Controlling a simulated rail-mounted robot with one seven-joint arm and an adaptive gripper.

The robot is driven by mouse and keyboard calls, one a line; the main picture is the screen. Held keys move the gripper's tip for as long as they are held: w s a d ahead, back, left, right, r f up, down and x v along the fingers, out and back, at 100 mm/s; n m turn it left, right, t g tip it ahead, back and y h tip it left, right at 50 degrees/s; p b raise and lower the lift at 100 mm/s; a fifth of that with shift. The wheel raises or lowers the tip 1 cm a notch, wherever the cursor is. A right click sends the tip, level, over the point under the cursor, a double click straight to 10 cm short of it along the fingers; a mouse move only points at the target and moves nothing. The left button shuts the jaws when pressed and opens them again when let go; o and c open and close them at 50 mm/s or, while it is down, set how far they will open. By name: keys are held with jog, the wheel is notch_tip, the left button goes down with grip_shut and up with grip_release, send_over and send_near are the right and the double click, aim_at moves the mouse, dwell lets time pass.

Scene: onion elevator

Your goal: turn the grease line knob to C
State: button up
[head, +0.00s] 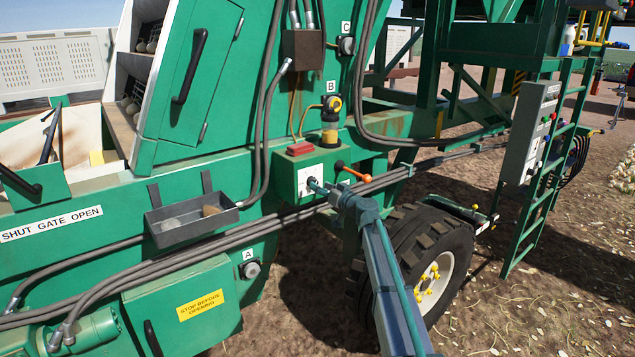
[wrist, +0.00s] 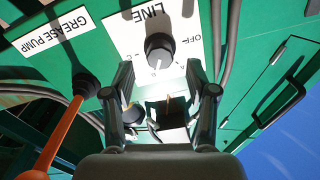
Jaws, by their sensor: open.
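The grease line knob (wrist: 160,48) is round and black, on a white label plate with LINE and OFF printed beside it. A pale mark shows on the knob, but I cannot tell for sure which letter it points to. In the wrist view my gripper (wrist: 160,80) is open, with its fingers spread to either side below the knob and nothing seen held between them. In the head view my gripper (head: 325,189) is at the white plate (head: 309,173) on the green box; it hides the knob there. I cannot tell whether the fingers touch the knob.
An orange-handled lever (head: 353,172) stands right beside the gripper, near the GREASE PUMP label (wrist: 55,42). Grey hoses (head: 262,226) run below the box. A grey tray (head: 190,219) hangs to the left. Fittings marked A (head: 251,270), B (head: 332,103) and C (head: 346,46) are around it.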

jog(key=x, duration=0.3)
jog(key=shift+p, duration=0.3)
jog(key=shift+s, duration=0.1)
grip_shut()
jog(key=shift+f, duration=0.1)
